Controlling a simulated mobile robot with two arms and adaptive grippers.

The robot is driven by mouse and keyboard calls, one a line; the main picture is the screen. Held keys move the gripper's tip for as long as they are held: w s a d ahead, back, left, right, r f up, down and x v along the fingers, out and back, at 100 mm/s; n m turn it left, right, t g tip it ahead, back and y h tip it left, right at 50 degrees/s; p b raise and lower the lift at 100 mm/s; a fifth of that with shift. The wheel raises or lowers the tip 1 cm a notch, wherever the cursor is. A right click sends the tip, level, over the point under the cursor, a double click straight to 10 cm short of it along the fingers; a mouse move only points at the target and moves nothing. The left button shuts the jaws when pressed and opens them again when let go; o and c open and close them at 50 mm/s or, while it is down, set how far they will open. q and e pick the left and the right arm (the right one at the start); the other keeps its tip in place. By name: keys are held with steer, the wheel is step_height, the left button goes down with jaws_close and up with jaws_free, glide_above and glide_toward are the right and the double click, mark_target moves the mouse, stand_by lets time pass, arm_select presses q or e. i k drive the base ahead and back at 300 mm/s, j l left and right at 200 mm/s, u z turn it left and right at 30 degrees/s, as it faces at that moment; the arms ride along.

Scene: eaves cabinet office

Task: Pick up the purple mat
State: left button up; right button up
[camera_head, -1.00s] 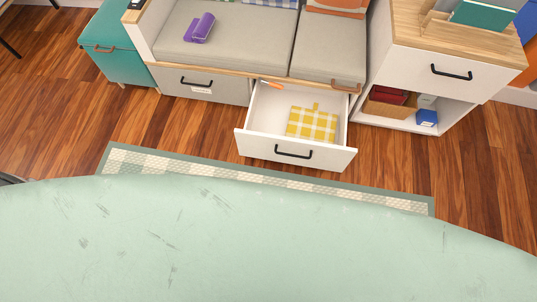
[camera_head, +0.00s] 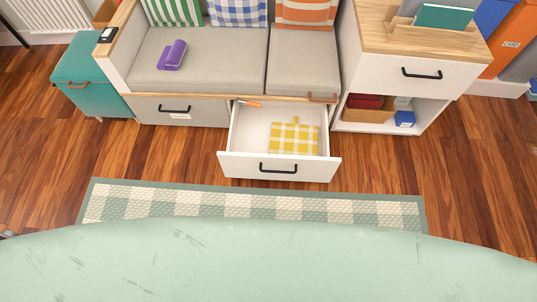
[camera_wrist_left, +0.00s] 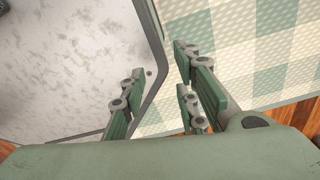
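The purple mat (camera_head: 172,55) lies rolled or folded on the left part of the grey bench seat cushion (camera_head: 215,75) in the head view. Neither gripper is near it in that view. My left gripper (camera_wrist_left: 155,95) shows in the left wrist view with its green-padded fingers spread apart and nothing between them. It is above the checked rug and beside a pale grey surface that seems part of my own body. My right gripper is not in view.
An open drawer (camera_head: 240,167) below the seat holds a yellow checked cloth (camera_head: 295,140) and an orange item (camera_head: 250,104). A checked rug (camera_head: 250,205) lies before it. A teal box (camera_head: 90,75) stands left, a white cabinet (camera_head: 400,95) right. Cushions (camera_head: 238,12) line the back.

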mark_target(160, 65)
steer(key=i+j, duration=0.15)
steer(key=j, duration=0.2)
steer(key=i+j+z, duration=0.15)
steer(key=j, duration=0.2)
steer(key=i+j, duration=0.1)
steer(key=j, duration=0.25)
steer(key=i+j+z, duration=0.1)
steer(key=j, duration=0.25)
